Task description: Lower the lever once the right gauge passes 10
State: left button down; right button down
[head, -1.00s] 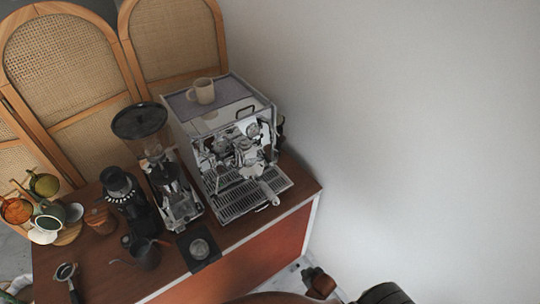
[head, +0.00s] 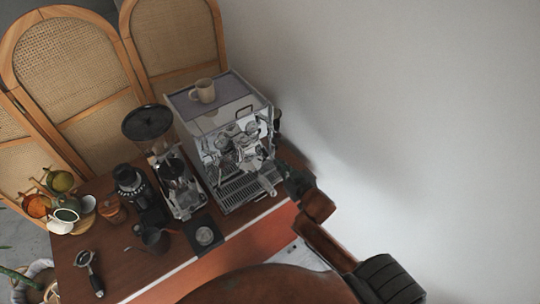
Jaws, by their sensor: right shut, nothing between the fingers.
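The silver espresso machine (head: 205,118) stands at the right end of the wooden cart. Its front shows shiny round parts around the group head (head: 243,148), with a portafilter handle (head: 267,183) sticking out forward. The gauges and the lever are too small to tell apart clearly, and no needle reading can be made out. My right gripper (head: 284,168) is shut and empty, close to the right front side of the machine. I cannot tell whether it touches the machine. My left gripper is not in view.
A beige mug (head: 204,91) sits on the machine. A grinder (head: 147,123) and a smaller black grinder (head: 137,187) stand to its left. A black tamping mat (head: 196,229), a dark pitcher (head: 154,239) and a loose portafilter (head: 89,270) lie along the front. A white wall (head: 400,120) closes the right side.

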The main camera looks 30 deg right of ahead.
jog(key=p, duration=0.2)
send_near(265, 152)
jog(key=w+r, duration=0.2)
jog(key=w, duration=0.2)
jog(key=shift+w+d+f, duration=0.1)
jog(key=shift+w+f, duration=0.15)
jog(key=shift+f, duration=0.4)
jog(key=shift+w+d+f, duration=0.1)
jog(key=shift+w+f, duration=0.15)
jog(key=shift+f, duration=0.35)
jog(key=shift+w+d+f, duration=0.1)
jog(key=shift+w+f, duration=0.15)
jog(key=shift+f, duration=0.4)
